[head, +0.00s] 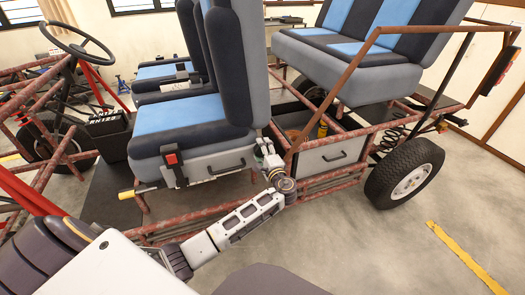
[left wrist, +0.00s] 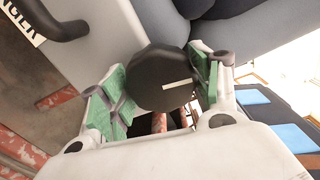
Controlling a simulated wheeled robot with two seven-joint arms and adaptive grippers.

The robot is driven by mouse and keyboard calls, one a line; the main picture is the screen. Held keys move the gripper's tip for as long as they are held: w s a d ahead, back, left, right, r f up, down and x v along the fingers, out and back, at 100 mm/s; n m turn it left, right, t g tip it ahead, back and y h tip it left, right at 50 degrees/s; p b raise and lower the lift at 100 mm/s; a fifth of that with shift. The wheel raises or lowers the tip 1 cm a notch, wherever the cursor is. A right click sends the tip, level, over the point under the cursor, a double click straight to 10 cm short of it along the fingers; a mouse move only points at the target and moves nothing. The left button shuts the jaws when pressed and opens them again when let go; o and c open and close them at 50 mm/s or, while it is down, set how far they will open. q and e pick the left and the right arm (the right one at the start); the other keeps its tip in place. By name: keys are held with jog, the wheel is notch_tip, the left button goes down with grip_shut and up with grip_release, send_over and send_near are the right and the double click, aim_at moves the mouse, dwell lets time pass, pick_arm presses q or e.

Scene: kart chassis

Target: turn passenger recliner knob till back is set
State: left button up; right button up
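In the left wrist view the recliner knob (left wrist: 160,78) is a black, faceted round knob with a white line mark, set on the side of the grey seat base. The mark is nearly level, its right end a little higher. My left gripper (left wrist: 160,72) has its green-padded fingers on either side of the knob, at or very close to its edges. I cannot tell whether both pads touch it. In the head view my left gripper (head: 267,155) is at the rear side of the blue and black front seat (head: 190,125), whose back (head: 235,60) is upright. The knob is hidden there.
A red-framed kart chassis (head: 330,182) carries the seats. A slanted rusty bar (head: 325,95) rises just right of my gripper, above a grey drawer box (head: 335,155). A rear wheel (head: 405,172) stands to the right. Clear floor (head: 385,245) lies in front.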

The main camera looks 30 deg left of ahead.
pick_arm(q)
jog(key=shift+o, duration=1.4)
jog(key=v, duration=1.2)
